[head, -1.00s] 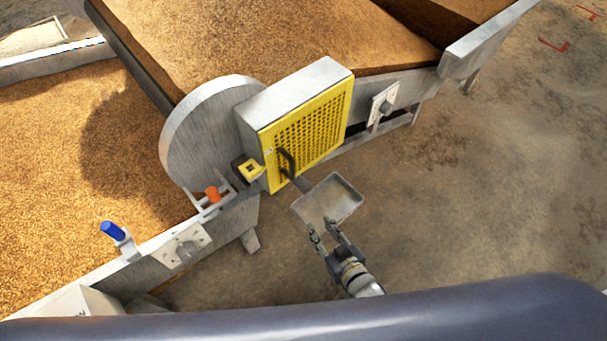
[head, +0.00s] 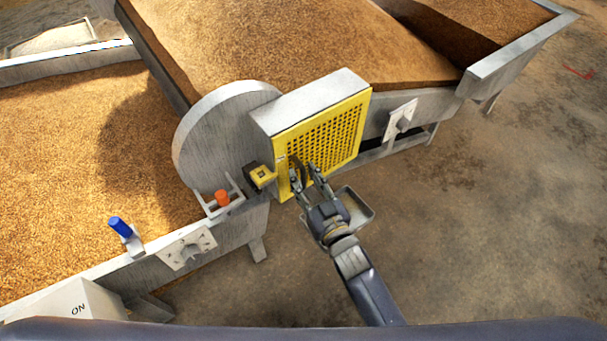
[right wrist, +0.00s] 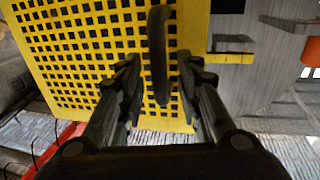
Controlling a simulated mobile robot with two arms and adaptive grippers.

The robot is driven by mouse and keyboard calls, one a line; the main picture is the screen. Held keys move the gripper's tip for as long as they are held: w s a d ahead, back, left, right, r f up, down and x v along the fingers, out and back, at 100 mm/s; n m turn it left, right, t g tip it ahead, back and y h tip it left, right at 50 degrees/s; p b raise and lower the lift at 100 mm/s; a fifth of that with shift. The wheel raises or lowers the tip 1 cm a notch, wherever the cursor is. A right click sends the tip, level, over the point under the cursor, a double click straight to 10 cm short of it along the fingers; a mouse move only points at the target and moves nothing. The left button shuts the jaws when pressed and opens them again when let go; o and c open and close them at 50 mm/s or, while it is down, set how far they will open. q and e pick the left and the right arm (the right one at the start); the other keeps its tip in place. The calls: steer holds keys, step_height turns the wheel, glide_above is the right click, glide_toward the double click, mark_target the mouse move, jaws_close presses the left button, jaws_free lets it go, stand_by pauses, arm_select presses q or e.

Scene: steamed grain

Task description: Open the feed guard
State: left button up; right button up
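The feed guard (head: 335,132) is a yellow perforated panel on the front of a grey metal box, and it sits flat against the box. It fills the upper left of the right wrist view (right wrist: 75,50). Its dark curved handle (right wrist: 158,45) stands out from the panel near one edge. My right gripper (head: 306,172) is at the handle in the head view. In the right wrist view its two fingers (right wrist: 157,80) are spread, with the handle between them and a gap on each side. My left gripper is not in view.
A yellow latch-like block (head: 261,175) sits beside the guard. An orange knob (head: 222,198) and a blue knob (head: 117,225) stand along the trough edge. Bare floor (head: 480,220) lies open at right.

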steer(key=shift+w+a, duration=0.25)
steer(key=shift+w, duration=0.3)
jaws_close()
steer(key=shift+s+d, duration=0.1)
